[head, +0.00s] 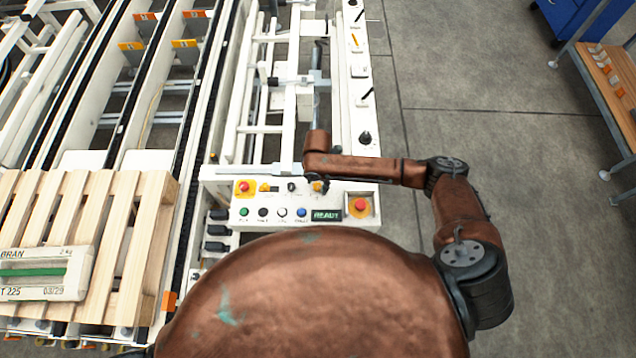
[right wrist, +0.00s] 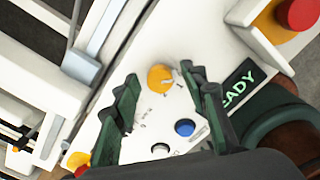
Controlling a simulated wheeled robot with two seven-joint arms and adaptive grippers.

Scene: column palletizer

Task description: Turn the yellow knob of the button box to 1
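The white button box (head: 300,217) stands below the middle of the head view, under my right forearm. Its yellow knob (right wrist: 160,79) shows as a round orange-yellow cap in the right wrist view, with faint scale marks beside it. In the right wrist view, the two dark green fingers of the right gripper (right wrist: 159,75) are apart, one on each side of the knob. I cannot tell whether either finger touches it. My left gripper is out of view.
Blue (right wrist: 185,128) and white (right wrist: 160,150) buttons lie close to the fingers. A READY display (head: 326,215) and a red emergency button (head: 360,205) are at the box's right. White conveyor frames and a wooden pallet (head: 130,240) fill the left; open floor lies right.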

